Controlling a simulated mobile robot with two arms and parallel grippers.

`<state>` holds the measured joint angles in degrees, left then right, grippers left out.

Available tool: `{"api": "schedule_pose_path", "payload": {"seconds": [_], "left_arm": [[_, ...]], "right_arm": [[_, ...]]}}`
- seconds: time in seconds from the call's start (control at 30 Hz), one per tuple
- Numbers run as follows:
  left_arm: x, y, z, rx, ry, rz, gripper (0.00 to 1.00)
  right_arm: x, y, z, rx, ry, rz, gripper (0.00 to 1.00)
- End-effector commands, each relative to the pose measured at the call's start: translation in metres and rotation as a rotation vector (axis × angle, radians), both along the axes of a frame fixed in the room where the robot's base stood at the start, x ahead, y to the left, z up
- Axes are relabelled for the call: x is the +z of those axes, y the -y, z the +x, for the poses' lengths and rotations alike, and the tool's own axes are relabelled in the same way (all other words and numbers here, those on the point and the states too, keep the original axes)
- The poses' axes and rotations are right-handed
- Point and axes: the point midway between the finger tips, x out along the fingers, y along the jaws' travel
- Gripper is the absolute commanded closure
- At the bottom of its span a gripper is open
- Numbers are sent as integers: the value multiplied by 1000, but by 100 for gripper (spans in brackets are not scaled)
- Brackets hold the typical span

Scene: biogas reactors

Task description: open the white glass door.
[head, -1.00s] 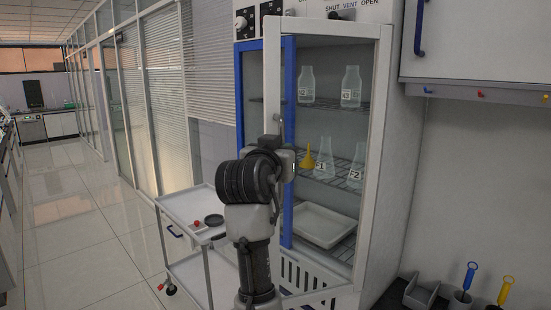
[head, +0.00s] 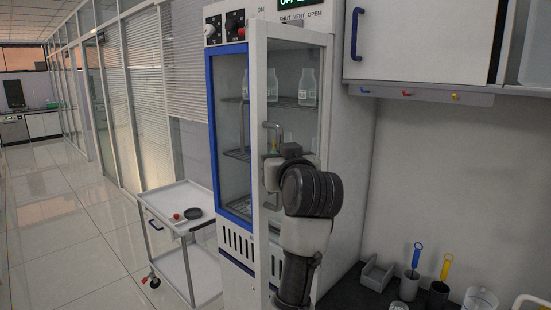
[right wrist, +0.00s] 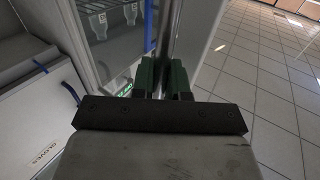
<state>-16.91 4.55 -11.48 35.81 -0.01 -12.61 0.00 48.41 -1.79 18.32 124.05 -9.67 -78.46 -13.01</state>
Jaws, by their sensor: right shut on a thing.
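The white glass door (head: 259,120) of the tall cabinet stands ajar in the head view, swung out from the blue-edged opening (head: 209,110). Its upright metal bar handle (head: 278,138) is on the door's free side. My right gripper (head: 271,178) is at the lower part of this handle, partly hidden by my wrist. In the right wrist view, the green fingers of my right gripper (right wrist: 165,80) are shut on the handle bar (right wrist: 167,40). My left gripper is not in view.
A white trolley (head: 160,196) with a red item and a dark dish stands left of the cabinet. A wall cupboard (head: 420,45) hangs at right. Below it a dark worktop holds a grey bin (head: 377,274) and several cups. The tiled floor at left is clear.

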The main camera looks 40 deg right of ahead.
Motion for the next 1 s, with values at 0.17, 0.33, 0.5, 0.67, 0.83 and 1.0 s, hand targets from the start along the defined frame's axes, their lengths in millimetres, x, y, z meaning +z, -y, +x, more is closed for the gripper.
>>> {"api": "schedule_pose_path", "payload": {"seconds": [0.17, 0.33, 0.5, 0.67, 0.83, 1.0], "left_arm": [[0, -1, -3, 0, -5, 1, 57], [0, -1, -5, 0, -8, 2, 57], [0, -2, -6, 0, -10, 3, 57], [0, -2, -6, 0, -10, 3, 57], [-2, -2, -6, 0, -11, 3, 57], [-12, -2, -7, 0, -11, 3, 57]], "right_arm": [[3, 2, -2, -3, 10, -5, 100], [4, 2, -2, -3, 10, -5, 100], [3, 2, -2, -3, 8, -4, 66], [2, 1, -1, -1, 5, -2, 62], [1, 0, -3, 0, 4, -1, 62], [-1, -6, -22, -1, 9, -2, 62]]}}
